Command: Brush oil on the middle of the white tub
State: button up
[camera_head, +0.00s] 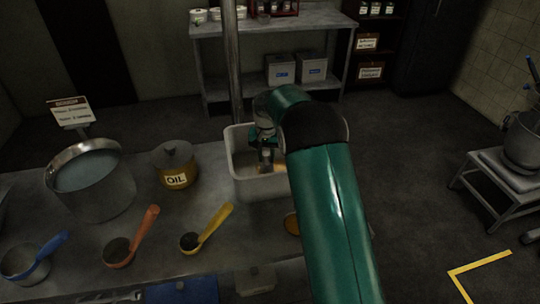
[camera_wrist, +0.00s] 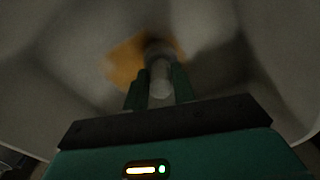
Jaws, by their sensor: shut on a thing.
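The white tub (camera_head: 238,160) stands on the table, right of centre in the head view; its pale inner wall (camera_wrist: 50,60) fills the wrist view. My gripper (camera_head: 265,158) is inside the tub's opening, pointing down. In the wrist view my gripper (camera_wrist: 158,88) is shut on a pale, round handle, likely the brush (camera_wrist: 160,72). The brush's lower end is blurred and partly hidden. An orange-yellow patch (camera_wrist: 125,62) shows on the tub's bottom around the brush end. A brass pot labelled OIL (camera_head: 176,168) with a lid stands left of the tub.
A large metal pot (camera_head: 92,185) stands at the left with a sign (camera_head: 72,112) behind it. Blue (camera_head: 35,260), orange (camera_head: 130,240) and yellow (camera_head: 205,230) handled scoops lie in front. A metal pole (camera_head: 232,65) rises behind the tub.

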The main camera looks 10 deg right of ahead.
jog(key=shift+w, duration=0.7)
jog(key=shift+d+r, duration=0.15)
jog(key=shift+d, duration=3.3)
jog(key=shift+a+f, duration=0.2)
jog(key=shift+a, duration=3.25)
jog(key=shift+r, duration=3.05)
jog(key=shift+r, duration=1.5)
